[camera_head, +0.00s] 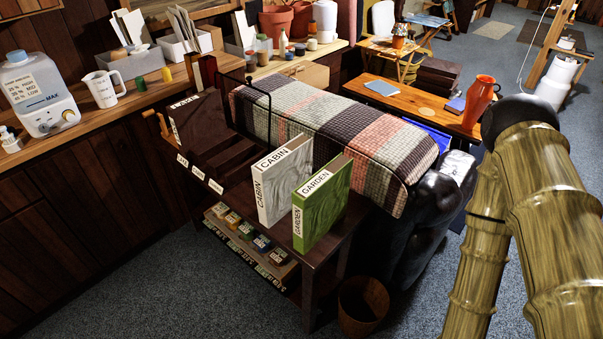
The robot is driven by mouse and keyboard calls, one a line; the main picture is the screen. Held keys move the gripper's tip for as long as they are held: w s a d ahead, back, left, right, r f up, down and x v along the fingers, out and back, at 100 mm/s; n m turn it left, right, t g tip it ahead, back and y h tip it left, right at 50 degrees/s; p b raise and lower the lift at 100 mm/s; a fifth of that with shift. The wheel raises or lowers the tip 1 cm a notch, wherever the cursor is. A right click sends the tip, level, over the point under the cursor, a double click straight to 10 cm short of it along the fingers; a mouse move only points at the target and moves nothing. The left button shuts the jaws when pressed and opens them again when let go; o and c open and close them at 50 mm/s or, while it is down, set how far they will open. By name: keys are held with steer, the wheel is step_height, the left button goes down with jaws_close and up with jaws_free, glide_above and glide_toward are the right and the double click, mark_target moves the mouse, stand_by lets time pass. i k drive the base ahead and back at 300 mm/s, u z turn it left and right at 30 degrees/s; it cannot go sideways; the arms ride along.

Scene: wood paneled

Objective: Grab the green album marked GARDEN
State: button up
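The green album (326,209) marked GARDEN stands upright on a dark wooden side table (243,195). Its white spine with the word GARDEN faces front left, and GARDEN also reads along its top edge. A white-grey album (285,181) marked CABIN stands upright just to its left, with a narrow gap between them. My wood-textured arm fills the right side of the view, well to the right of the green album. My gripper is not visible.
A dark album or block (196,124) stands on the table's left. A couch with a plaid blanket (335,137) lies close behind the albums. A basket (362,303) sits below right. A counter with a pitcher (104,89) runs along the left. Carpet is clear in front.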

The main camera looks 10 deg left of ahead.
mark_target(320, 202)
steer(key=z, duration=2.05)
steer(key=k, duration=1.3)
steer(key=u, duration=2.1)
